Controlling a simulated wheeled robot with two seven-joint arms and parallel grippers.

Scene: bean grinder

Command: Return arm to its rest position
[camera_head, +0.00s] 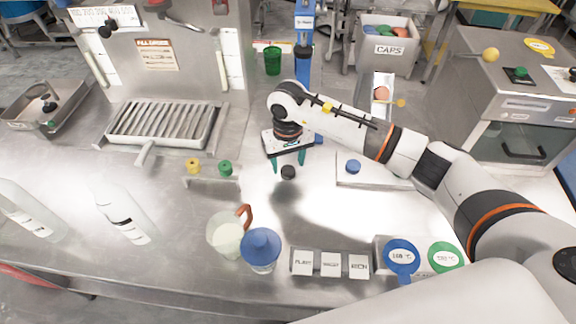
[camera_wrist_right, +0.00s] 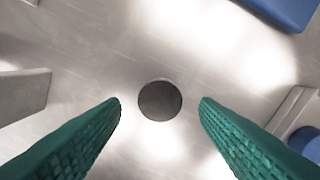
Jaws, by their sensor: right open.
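My right gripper (camera_head: 288,163) hangs from the white arm that comes in from the right, over the middle of the steel counter. Its two green fingers are apart and empty, also in the right wrist view (camera_wrist_right: 160,104). A small dark round piece (camera_head: 288,172) is on the counter just below the fingers. In the right wrist view the dark disc (camera_wrist_right: 160,100) lies between the fingertips, and neither finger touches it. My left gripper is not in view.
A jug (camera_head: 224,236) and a blue-topped container (camera_head: 261,249) stand at the front middle. Labelled blocks (camera_head: 330,264) and round tags (camera_head: 401,254) lie to their right. The grinder-like machine (camera_head: 165,60) stands behind left. A blue post (camera_head: 303,60) stands behind my gripper.

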